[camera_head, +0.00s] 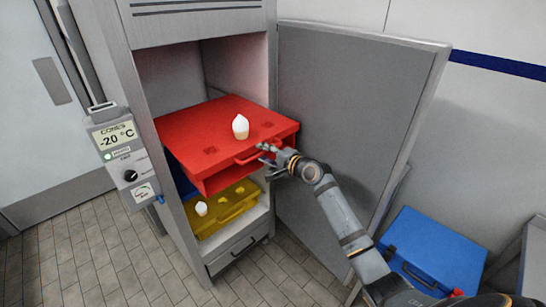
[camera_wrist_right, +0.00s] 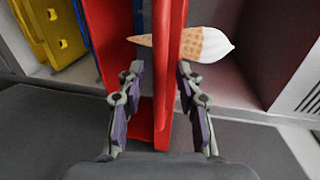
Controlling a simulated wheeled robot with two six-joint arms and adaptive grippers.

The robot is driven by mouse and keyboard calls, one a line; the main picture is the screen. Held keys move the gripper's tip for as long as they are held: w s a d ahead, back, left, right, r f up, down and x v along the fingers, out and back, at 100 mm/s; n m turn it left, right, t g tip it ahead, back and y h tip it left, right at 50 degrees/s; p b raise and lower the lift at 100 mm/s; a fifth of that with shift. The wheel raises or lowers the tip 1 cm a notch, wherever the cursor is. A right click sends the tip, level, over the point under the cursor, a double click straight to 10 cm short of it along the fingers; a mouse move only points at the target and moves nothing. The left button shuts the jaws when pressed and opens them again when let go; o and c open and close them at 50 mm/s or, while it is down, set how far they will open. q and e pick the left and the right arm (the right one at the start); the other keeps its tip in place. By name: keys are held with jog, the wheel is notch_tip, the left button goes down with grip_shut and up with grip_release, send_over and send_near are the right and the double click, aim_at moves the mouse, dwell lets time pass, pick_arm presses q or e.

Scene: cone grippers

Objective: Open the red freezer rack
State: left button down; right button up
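The red freezer rack (camera_head: 190,128) is in the upper part of the open freezer, its front sticking out past the cabinet. A white ice cream in a cone (camera_head: 240,127) stands in it; the cone also shows in the right wrist view (camera_wrist_right: 190,43). The rack's front handle (camera_head: 258,152) faces my right gripper (camera_head: 268,158). In the right wrist view, my right gripper (camera_wrist_right: 160,78) is open, with its fingers on either side of the red handle bar (camera_wrist_right: 162,110) and gaps visible on both sides. My left gripper is not in view.
A yellow rack (camera_head: 235,203) with a cone in it sits below, with a blue edge (camera_head: 182,181) between. The freezer door (camera_head: 345,110) stands open at the right, behind my right arm. A blue case (camera_head: 436,245) lies at the lower right. The tiled floor at left is clear.

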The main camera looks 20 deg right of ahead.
jog(key=v, duration=1)
jog(key=shift+s, duration=0.35)
jog(key=shift+d+r, duration=0.1)
jog(key=shift+d, duration=0.05)
